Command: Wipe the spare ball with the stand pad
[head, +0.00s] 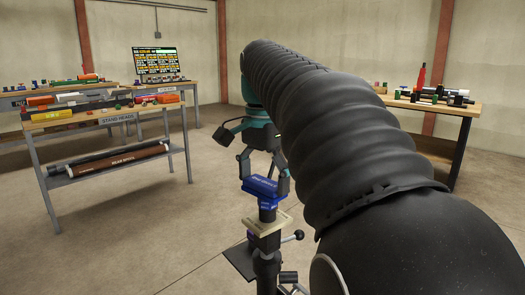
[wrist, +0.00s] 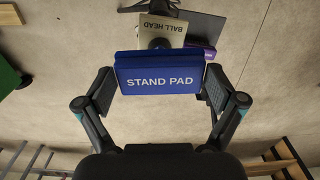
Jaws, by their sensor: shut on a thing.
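My gripper (head: 263,180) is shut on the blue stand pad (head: 260,188), over a dark stand. In the wrist view my gripper (wrist: 159,90) has a finger at each end of the stand pad (wrist: 160,80), whose label faces the camera. Just beyond the pad is a cream plate (wrist: 148,27) labelled "BALL HEAD"; it also shows below the pad in the head view (head: 268,222).
The stand (head: 267,268) has a side lever with a round knob (head: 298,235). A purple block (wrist: 208,52) is beside the plate. A bench marked "STAND HEADS" (head: 115,120) is at left, another table (head: 452,108) at right. Open floor (head: 160,220) lies left of the stand.

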